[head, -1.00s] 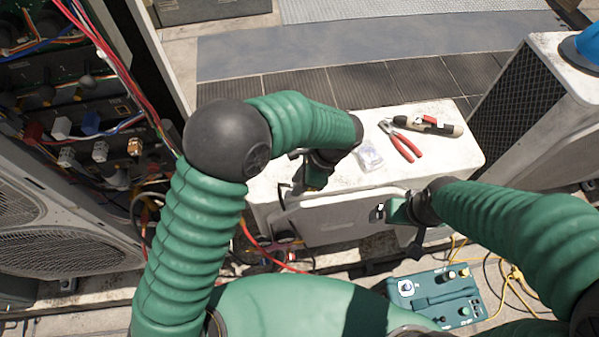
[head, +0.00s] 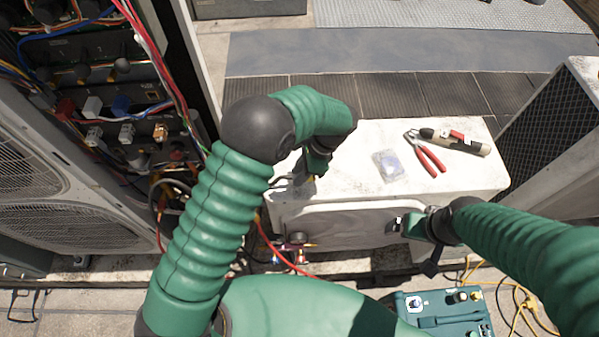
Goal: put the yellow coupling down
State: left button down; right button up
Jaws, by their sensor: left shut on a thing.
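My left gripper (head: 303,185) is over the left end of the white unit's top (head: 350,180), mostly hidden behind its own arm. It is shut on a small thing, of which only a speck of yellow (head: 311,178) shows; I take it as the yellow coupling. I cannot tell whether it touches the white top. My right gripper (head: 398,226) is at the right end of a pale rounded panel (head: 345,229) on the unit's near side. Whether its jaws are open or shut is hidden.
Red-handled pliers (head: 427,155), a beige and black tool (head: 455,142) and a clear bag (head: 389,166) lie on the white top. An open wiring cabinet (head: 100,90) stands left, a grilled condenser (head: 560,130) right. A green case (head: 440,312) and yellow cable lie below.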

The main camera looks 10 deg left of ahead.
pick_arm(q)
jog(key=shift+w+a+f, duration=0.1)
jog(key=shift+w+a, duration=0.1)
jog(key=shift+w, duration=0.75)
notch_tip(320, 180, down, 3)
jog(key=shift+r, duration=0.1)
jog(key=shift+f, duration=0.35)
jog(key=shift+f, duration=0.1)
jog(key=c, duration=1.1)
grip_release()
jog(key=shift+c, duration=0.2)
